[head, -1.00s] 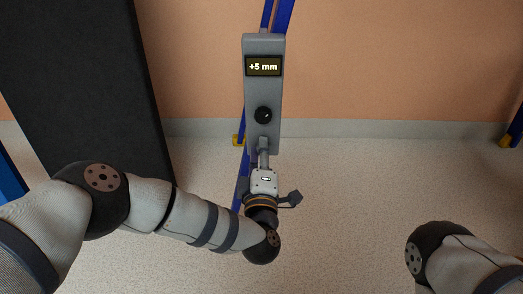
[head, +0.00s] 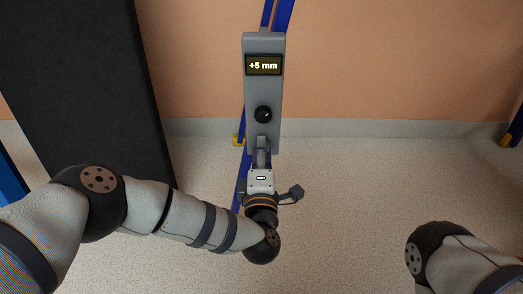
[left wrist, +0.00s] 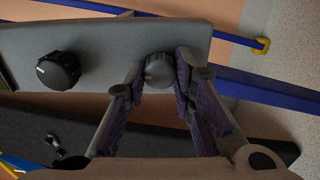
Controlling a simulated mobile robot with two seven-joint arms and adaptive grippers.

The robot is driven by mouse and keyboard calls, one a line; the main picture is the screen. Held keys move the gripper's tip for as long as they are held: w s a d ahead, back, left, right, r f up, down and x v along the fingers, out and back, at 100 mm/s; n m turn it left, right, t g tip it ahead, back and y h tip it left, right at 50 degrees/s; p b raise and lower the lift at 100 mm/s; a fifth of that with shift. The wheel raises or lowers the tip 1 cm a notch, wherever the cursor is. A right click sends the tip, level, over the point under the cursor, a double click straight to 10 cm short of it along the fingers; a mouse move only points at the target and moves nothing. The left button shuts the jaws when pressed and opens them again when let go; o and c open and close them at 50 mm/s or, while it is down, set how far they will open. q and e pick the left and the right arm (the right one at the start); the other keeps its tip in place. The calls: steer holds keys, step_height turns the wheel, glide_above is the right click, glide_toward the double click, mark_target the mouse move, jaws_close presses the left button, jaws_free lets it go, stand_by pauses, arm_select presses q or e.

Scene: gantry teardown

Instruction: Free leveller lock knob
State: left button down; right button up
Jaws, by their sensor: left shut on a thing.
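A grey upright leveller box (head: 262,92) shows a lit display (head: 263,65) reading "+5 mm". A black knob (head: 263,114) with a white mark is on its face, and it also shows in the left wrist view (left wrist: 58,70). A second, dark grey knob (left wrist: 159,70) is at the lower end of the box; I take it as the lock knob. My left gripper (head: 262,145) reaches the lower end from below, shut on this knob with one finger on each side. In the head view the gripper hides it. My right gripper is out of view.
Blue gantry posts (head: 283,14) run behind the box, with a yellow foot (head: 239,140) near the wall. A tall black panel (head: 75,80) stands at left, close to my left arm. The floor (head: 370,190) to the right is clear.

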arm_select(q)
steer(key=c, duration=1.4)
jaws_free()
steer(key=shift+d, duration=0.1)
steer(key=shift+o, duration=0.2)
steer(key=s, duration=1.2)
